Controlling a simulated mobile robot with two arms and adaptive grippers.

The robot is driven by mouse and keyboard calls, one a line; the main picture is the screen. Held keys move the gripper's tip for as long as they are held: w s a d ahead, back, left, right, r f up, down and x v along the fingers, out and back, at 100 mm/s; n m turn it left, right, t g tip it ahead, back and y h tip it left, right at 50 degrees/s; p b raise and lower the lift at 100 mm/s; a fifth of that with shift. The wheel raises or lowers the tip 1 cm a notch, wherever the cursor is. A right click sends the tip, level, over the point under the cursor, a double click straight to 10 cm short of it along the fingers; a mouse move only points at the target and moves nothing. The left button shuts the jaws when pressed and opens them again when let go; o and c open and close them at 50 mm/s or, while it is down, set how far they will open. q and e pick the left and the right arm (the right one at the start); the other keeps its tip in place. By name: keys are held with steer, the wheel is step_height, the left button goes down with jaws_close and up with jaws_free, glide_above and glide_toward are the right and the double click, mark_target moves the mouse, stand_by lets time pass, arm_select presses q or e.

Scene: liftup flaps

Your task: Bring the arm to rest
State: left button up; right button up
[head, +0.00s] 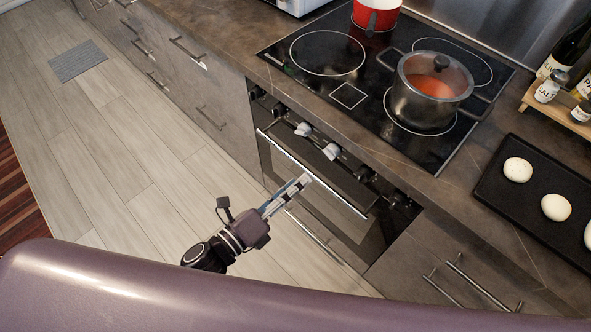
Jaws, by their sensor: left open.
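My left gripper (302,181) is in the lower middle of the head view, in front of the oven door (330,205). Its fingers point up and to the right, and their tips overlap the oven's long bar handle (318,178) in the picture. I cannot tell whether they touch it. The gripper is open, and no object shows between its fingers. Part of my left arm shows behind it, above the floor. My right gripper is not in view.
Above the oven is a black cooktop (350,95) with a lidded steel pot (428,98) and a red pot (376,16). A black tray (503,205) with white round items lies at right. Drawers with bar handles line the counter.

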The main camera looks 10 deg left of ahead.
arm_select(q)
steer(key=s+a+f+n+g+y, duration=0.25)
steer(key=a+f+n, duration=0.2)
steer(key=f, duration=0.65)
steer(key=s+a+f+n+g+y, duration=0.1)
steer(key=s+a+f+n+y, duration=0.25)
steer(key=f+n, duration=0.45)
steer(key=s+a+f+n+g+y, duration=0.2)
steer(key=a+f+n, duration=0.25)
steer(key=f, duration=0.85)
steer(key=s+a+f+n+g, duration=0.1)
steer(key=s+f+n+g, duration=0.1)
steer(key=s+f, duration=0.3)
steer(key=s+a+f+n+g+y, duration=0.1)
steer(key=s+f+n, duration=0.4)
steer(key=s, duration=0.8)
steer(key=s+a+f+n+g, duration=0.2)
steer(key=s+f+n+g, duration=0.2)
steer(key=s, duration=0.5)
steer(key=shift+a+f+y, duration=0.35)
steer(key=shift+f+y, duration=0.05)
steer(key=shift+f, duration=0.55)
